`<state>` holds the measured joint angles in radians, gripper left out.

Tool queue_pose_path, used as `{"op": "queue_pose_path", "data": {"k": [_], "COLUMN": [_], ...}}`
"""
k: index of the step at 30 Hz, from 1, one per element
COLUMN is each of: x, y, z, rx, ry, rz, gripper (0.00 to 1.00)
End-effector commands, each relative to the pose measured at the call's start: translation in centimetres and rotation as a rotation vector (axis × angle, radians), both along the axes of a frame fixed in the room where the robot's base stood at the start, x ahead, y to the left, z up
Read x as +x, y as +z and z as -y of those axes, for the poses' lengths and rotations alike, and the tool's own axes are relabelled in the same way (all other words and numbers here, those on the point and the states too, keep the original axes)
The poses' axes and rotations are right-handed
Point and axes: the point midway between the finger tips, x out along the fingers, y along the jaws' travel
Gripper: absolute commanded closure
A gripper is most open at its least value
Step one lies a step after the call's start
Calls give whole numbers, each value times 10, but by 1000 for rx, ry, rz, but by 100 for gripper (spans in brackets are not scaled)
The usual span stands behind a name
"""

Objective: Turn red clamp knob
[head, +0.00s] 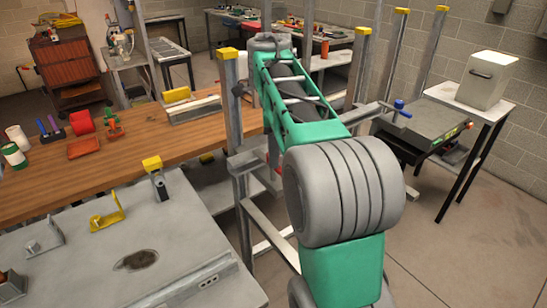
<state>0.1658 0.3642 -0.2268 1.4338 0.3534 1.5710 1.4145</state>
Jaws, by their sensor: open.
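No red clamp knob shows clearly in the head view. A small red patch (272,160) shows at the left edge of my arm, and I cannot tell whether it is the knob. A blue-handled clamp (398,108) shows right of my arm, by the dark machine table. A small red and green item (113,125) stands on the wooden bench, too small to identify surely. My green and grey arm rises through the middle and hides what lies behind it. My gripper is not visible.
The wooden bench (165,148) with a red bin and white cans is at left. A grey metal table (185,235) with yellow-tipped parts is at front left. Yellow-capped metal posts (230,85) stand close beside my arm. Open floor (450,255) lies at right.

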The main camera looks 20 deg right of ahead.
Motion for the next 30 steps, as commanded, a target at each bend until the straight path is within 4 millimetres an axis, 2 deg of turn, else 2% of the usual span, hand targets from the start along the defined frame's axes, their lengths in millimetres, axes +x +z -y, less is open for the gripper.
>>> {"op": "queue_pose_path", "data": {"k": [4,24,30], "x": [0,0,0], "y": [2,2,2], "z": [0,0,0], "rx": [0,0,0], "ry": [1,2,4], "rz": [0,1,1], "gripper": [46,100,100]}}
